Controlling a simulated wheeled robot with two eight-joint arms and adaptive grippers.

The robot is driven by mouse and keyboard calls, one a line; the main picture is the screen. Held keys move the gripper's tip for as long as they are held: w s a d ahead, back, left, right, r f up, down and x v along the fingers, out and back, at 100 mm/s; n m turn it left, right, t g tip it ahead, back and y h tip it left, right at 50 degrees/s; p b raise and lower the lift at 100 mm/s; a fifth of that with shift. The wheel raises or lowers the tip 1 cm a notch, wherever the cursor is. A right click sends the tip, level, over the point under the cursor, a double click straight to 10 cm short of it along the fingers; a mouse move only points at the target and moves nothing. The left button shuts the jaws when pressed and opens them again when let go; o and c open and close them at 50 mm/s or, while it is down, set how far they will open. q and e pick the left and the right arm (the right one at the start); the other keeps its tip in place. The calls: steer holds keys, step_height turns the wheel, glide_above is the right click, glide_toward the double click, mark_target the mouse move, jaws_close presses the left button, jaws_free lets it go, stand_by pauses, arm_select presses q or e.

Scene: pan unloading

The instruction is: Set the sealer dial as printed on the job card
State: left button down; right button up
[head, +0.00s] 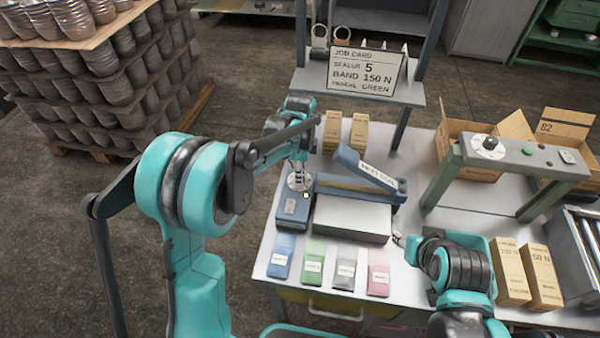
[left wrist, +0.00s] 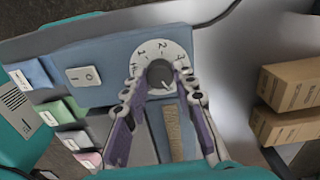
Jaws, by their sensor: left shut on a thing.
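The job card (head: 365,71) stands on the shelf and reads sealer 5, band 150 N and a last line ending in green. The blue sealer (head: 291,209) is on the table with its round white dial (head: 300,184) on top. In the left wrist view the numbered dial (left wrist: 149,52) has a grey knob (left wrist: 160,74); its exact setting is unclear. My left gripper (head: 299,174) is over the dial, its fingers (left wrist: 160,82) shut on the knob and hiding part of the scale. My right gripper (head: 399,239) is right of the sealer, its fingers mostly hidden.
Blue, green, grey and pink packets (head: 313,262) lie before the sealer. A rocker switch (left wrist: 83,76) is beside the dial. Cartons (head: 512,271) stand at the right, and a green-legged stand (head: 520,163) with another dial is behind. Stacked pans (head: 110,90) are at the left.

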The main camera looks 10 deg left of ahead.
arm_select(q)
steer(key=shift+m, duration=1)
steer(key=c, duration=1.2)
jaws_free()
step_height(320, 180, up, 12)
